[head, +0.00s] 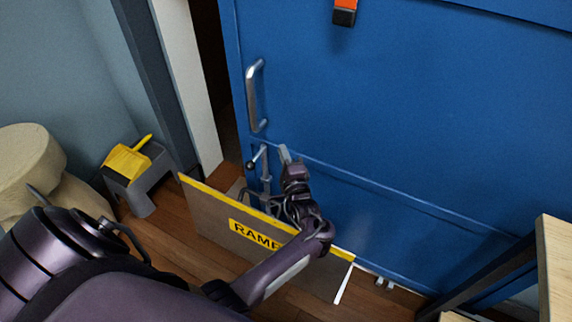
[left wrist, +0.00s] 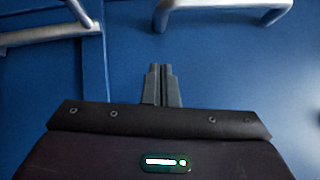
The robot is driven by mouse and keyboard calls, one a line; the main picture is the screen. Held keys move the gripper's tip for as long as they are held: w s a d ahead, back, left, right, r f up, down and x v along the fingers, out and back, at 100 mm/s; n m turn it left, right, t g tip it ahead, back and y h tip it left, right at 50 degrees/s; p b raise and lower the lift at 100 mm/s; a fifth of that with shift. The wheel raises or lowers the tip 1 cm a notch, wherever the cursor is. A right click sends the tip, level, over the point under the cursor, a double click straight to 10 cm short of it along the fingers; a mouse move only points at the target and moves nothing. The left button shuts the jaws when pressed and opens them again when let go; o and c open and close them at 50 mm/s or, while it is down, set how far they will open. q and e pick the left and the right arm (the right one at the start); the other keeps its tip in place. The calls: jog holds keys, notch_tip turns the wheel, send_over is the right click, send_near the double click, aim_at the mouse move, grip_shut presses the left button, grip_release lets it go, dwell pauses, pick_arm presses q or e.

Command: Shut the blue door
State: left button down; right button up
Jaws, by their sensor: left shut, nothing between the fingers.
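The blue door (head: 400,100) fills the right of the head view and stands slightly ajar, with a dark gap between its left edge and the white frame post (head: 184,75). A silver pull handle (head: 252,95) is on its left side, with a small latch with a black knob (head: 256,160) below. My left gripper (head: 284,153) is shut and empty near the door's lower left, right of the latch. In the left wrist view its fingertips (left wrist: 161,68) are together before the blue surface; I cannot tell whether they touch it. My right gripper is not in view.
A board marked RAMP (head: 215,218) with a yellow top edge stands in front of the door's bottom. A grey stool (head: 140,185) with a yellow item and a beige rounded object (head: 28,165) are at left. A wooden-topped piece (head: 556,265) is at lower right.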

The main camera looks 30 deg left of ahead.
pick_arm(q)
jog(key=w+a+r, duration=0.1)
jog(key=w+a, duration=0.1)
jog(key=a, duration=0.5)
jog(key=shift+w, duration=0.25)
jog(key=shift+r, duration=0.1)
